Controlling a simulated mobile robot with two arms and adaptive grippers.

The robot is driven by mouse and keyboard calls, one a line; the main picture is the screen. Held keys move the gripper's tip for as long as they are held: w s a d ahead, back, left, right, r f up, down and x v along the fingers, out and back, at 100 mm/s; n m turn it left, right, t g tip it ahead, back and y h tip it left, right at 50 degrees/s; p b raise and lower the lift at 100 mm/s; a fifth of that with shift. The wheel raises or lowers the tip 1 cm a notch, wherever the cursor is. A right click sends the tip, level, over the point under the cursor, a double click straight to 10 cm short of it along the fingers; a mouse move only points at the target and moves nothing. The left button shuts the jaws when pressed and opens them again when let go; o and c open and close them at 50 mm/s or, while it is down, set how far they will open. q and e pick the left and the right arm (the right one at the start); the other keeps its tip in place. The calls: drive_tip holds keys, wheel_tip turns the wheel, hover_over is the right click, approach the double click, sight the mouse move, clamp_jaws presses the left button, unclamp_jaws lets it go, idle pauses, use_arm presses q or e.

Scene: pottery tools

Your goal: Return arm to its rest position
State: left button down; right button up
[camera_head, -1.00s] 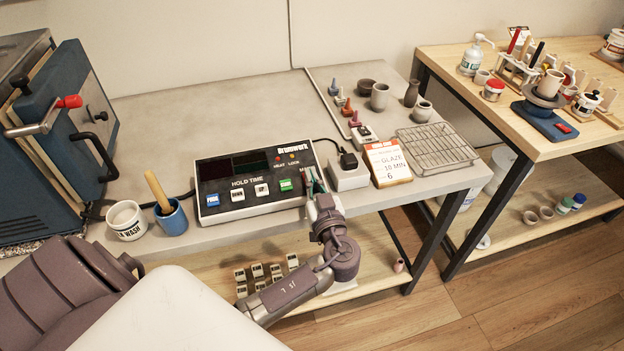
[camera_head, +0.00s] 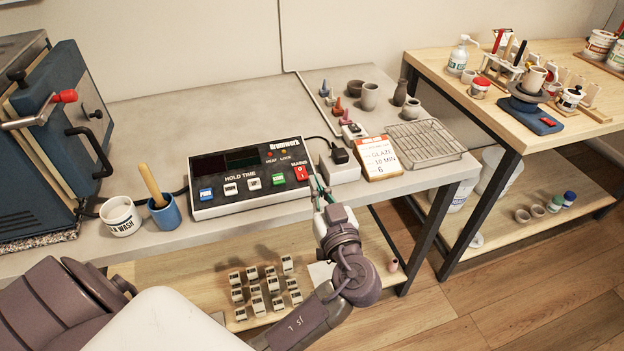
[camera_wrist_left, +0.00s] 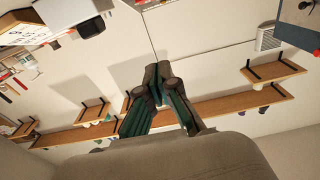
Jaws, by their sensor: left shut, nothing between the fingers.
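My left gripper (camera_head: 317,188) is at the front edge of the grey table, just right of the control box's front corner. Its fingers are together with nothing between them, and they also show in the left wrist view (camera_wrist_left: 160,78). I cannot tell whether the fingertips touch the box. The control box (camera_head: 249,177) lies on the table with a row of buttons and a red MAINS switch (camera_head: 300,173). My left arm reaches in from the bottom of the head view. My right gripper is not in view.
A blue kiln (camera_head: 50,140) stands at the left. A white cup (camera_head: 121,217) and a blue cup (camera_head: 165,214) are near the front edge. The lower shelf holds several small blocks.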

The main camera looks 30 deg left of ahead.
use_arm(q)
drive_tip(key=shift+s+d, duration=0.1)
idle(0.3)
wheel_tip(320, 180, down, 19)
drive_tip(key=w+d+m+h, duration=0.2)
drive_tip(key=m+h, duration=0.4)
drive_tip(key=m, duration=0.1)
drive_tip(key=s+d+f+m+g+h, duration=0.1)
drive_tip(key=s+f+m+g+h, duration=0.15)
drive_tip(key=f, duration=0.65)
drive_tip(key=s+d+f+m+g+h, duration=0.15)
drive_tip(key=s+f, duration=0.25)
drive_tip(key=f, duration=0.5)
drive_tip(key=s+f+m+g+h, duration=0.2)
drive_tip(key=s+f+g, duration=0.2)
drive_tip(key=s+f, duration=0.95)
drive_tip(key=s+a+f+g+h, duration=0.1)
drive_tip(key=s+f, duration=0.4)
drive_tip(key=s, duration=0.6)
drive_tip(key=s+a+f+g+h, duration=0.1)
drive_tip(key=s+f, duration=0.3)
drive_tip(key=s, duration=0.7)
drive_tip(key=shift+a+f+n+g, duration=0.25)
drive_tip(key=shift+f+n+g, duration=0.15)
drive_tip(key=shift+g, duration=0.3)
